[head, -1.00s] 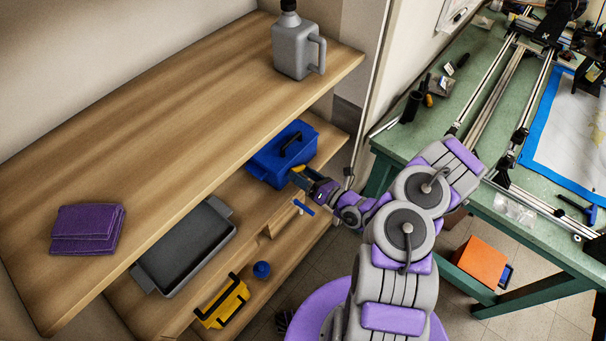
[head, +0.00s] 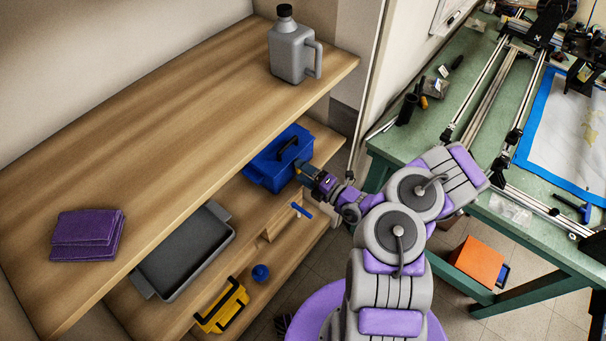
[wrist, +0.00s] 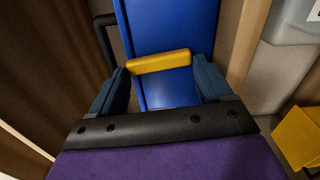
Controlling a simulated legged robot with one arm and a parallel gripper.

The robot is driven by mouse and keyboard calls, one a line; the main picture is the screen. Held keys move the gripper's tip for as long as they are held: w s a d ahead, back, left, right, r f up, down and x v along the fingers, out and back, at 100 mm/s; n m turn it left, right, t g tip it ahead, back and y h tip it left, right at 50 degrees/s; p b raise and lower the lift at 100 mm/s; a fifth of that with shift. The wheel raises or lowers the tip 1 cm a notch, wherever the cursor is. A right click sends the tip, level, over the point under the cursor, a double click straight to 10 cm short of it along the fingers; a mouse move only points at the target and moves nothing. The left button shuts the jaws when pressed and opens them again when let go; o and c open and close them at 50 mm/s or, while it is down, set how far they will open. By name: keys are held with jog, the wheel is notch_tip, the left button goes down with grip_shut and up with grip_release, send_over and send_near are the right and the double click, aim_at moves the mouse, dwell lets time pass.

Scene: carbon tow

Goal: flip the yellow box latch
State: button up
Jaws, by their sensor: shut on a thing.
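The blue toolbox (head: 272,165) with a black handle sits on the middle shelf, and its blue side fills the middle of the wrist view (wrist: 178,30). Its yellow latch (wrist: 160,62) spans between my fingers in the wrist view. My gripper (head: 303,172) is at the right end of the toolbox. In the wrist view my gripper (wrist: 160,80) has one blue-grey finger at each end of the latch, and it is shut on the latch. In the head view the latch is mostly hidden by the gripper.
A grey tray (head: 185,250) lies left of the toolbox. A yellow crate (head: 222,306) and a blue ball (head: 260,272) are lower down. A green workbench (head: 440,115) stands at right.

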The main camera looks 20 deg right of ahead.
jog(key=shift+d+m, duration=0.15)
jog(key=shift+m, duration=0.35)
jog(key=shift+f, duration=0.1)
jog(key=o, duration=1)
jog(key=shift+w, duration=0.1)
jog(key=shift+c, duration=0.2)
jog(key=p+v, duration=0.4)
jog(key=v, duration=1.3)
jog(key=shift+d+p, duration=0.2)
jog(key=shift+p, duration=0.2)
